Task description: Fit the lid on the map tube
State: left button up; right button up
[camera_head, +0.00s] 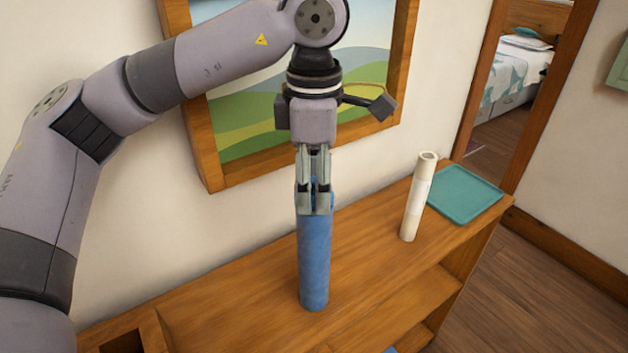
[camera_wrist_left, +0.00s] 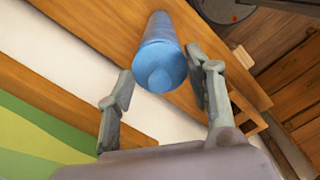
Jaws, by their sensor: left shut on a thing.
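The blue map tube (camera_head: 314,262) stands upright on the wooden shelf top, near the middle of the head view. My left gripper (camera_head: 314,205) points straight down over its upper end, with its fingers closed about a blue piece that looks like the lid (camera_head: 317,188). In the left wrist view the lid (camera_wrist_left: 160,78) shows as a lighter blue end with a small raised middle, in line with the tube (camera_wrist_left: 158,28) and between the fingers. The fingers hide the join, so I cannot tell how fully the lid is seated. My right gripper is not in view.
A pale paper roll (camera_head: 416,200) stands upright to the right of the tube on the shelf unit (camera_head: 250,300). A teal tray (camera_head: 464,196) lies behind it at the far right end. A framed picture (camera_head: 300,110) hangs on the wall behind my left arm.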

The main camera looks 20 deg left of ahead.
pick_arm(q)
jog(key=shift+f+b, duration=0.45)
jog(key=shift+b, duration=0.15)
dwell(1.1)
jog(key=o, duration=1)
notch_tip(320, 180, up, 12)
dwell(0.6)
